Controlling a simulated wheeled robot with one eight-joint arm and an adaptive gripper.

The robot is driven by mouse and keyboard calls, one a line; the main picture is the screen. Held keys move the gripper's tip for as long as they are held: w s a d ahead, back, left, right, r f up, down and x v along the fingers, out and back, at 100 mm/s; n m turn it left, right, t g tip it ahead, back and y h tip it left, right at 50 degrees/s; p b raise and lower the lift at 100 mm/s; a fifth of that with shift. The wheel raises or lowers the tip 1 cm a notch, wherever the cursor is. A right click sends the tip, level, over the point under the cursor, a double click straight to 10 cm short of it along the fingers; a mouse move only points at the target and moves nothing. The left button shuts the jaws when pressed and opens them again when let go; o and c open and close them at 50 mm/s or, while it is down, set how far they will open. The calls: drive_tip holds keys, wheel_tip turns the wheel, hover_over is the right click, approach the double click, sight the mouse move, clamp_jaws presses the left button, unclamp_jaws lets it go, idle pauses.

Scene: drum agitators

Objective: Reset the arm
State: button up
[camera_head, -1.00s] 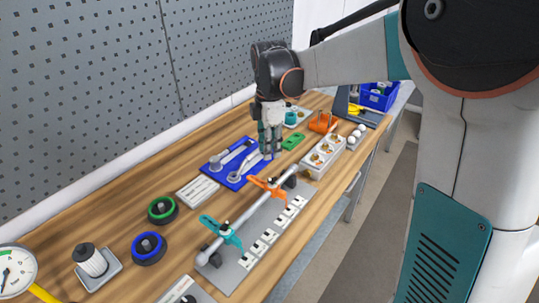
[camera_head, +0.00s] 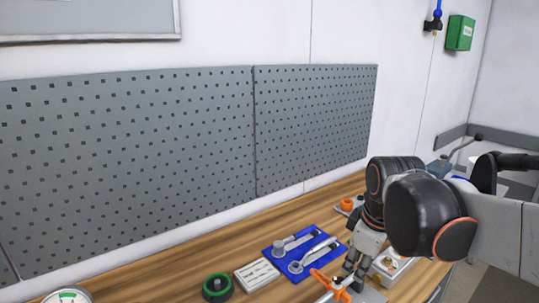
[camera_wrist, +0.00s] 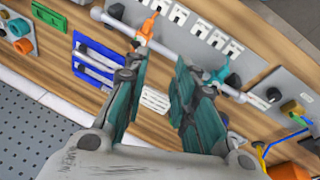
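My gripper (camera_head: 352,277) hangs pointing down over the wooden workbench at the lower right of the head view, beside the blue tray (camera_head: 292,258). In the wrist view my gripper (camera_wrist: 160,85) has its two teal-padded fingers apart, with nothing between them. Bench surface, a white ribbed block (camera_wrist: 155,100) and a white rail (camera_wrist: 175,48) show beyond the fingers. An orange lever (camera_wrist: 147,30) and a teal lever (camera_wrist: 214,75) are on the rail. My arm comes in from the right of the head view.
A grey pegboard (camera_head: 130,170) stands along the wall behind the bench. A green-ringed knob (camera_head: 217,287) and the white ribbed block (camera_head: 257,274) sit left of the blue tray. A green box (camera_head: 460,33) hangs on the wall. The bench's left rear strip is clear.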

drive_tip(key=s+f+m+t+b, duration=0.1)
drive_tip(key=s+f+m+t, duration=0.2)
drive_tip(key=s+m, duration=0.7)
drive_tip(key=shift+s+d+f+t, duration=0.25)
drive_tip(key=shift+s+f+t, duration=0.15)
drive_tip(key=shift+s+f, duration=0.45)
